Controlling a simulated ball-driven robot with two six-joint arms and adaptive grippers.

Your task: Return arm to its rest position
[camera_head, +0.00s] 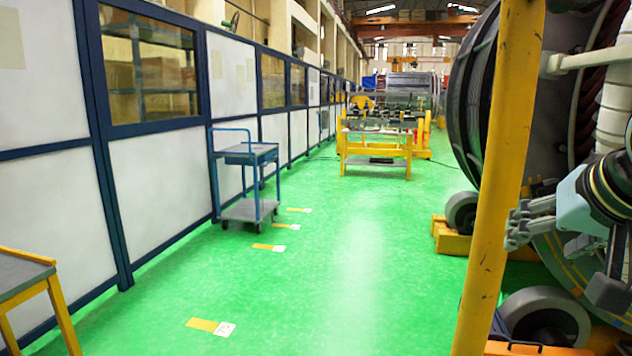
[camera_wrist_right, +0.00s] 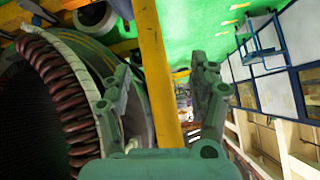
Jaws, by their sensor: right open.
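My right gripper (camera_head: 560,256) is at the right edge of the head view, beside the large dark stator (camera_head: 478,95). Its two fingers are spread apart with nothing between them that I can see being held. In the right wrist view the open fingers (camera_wrist_right: 162,88) frame a yellow post behind them, and a row of brown coils (camera_wrist_right: 68,85) on the stator curves at the left. My right arm comes in from the right edge and is partly cut off. My left arm and left gripper do not show.
A yellow post (camera_head: 500,170) stands close in front, left of the right gripper. Grey rollers (camera_head: 545,315) on yellow-orange bases sit under the stator. A blue trolley (camera_head: 248,175), a yellow stand (camera_head: 375,150) and a table corner (camera_head: 25,275) stand on the green floor, whose middle is clear.

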